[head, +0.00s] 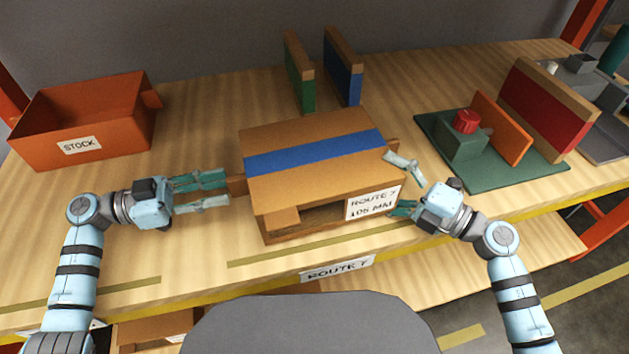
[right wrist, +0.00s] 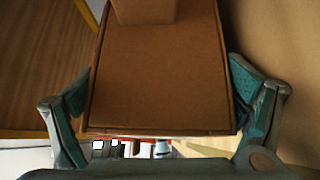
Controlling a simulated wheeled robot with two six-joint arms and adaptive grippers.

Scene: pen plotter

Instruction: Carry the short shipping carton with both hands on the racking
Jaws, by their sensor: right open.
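The short shipping carton (head: 300,190) is brown with a blue stripe on top and a "ROUTE 7" label in front. It sits on the racking's wooden deck (head: 205,255), with a small tab at each end. My left gripper (head: 228,189) is open, its fingertips close to the carton's left tab (head: 238,184); contact is unclear. My right gripper (head: 396,180) is open at the carton's right end. In the right wrist view, the carton's end (right wrist: 160,75) lies between the spread fingers of that gripper (right wrist: 160,92), with a tab above.
An orange STOCK bin (head: 110,125) stands at the left. Green (head: 299,75) and blue (head: 343,75) upright panels stand behind the carton. A green base (head: 530,170) with a red knob (head: 466,120) and panels is to the right.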

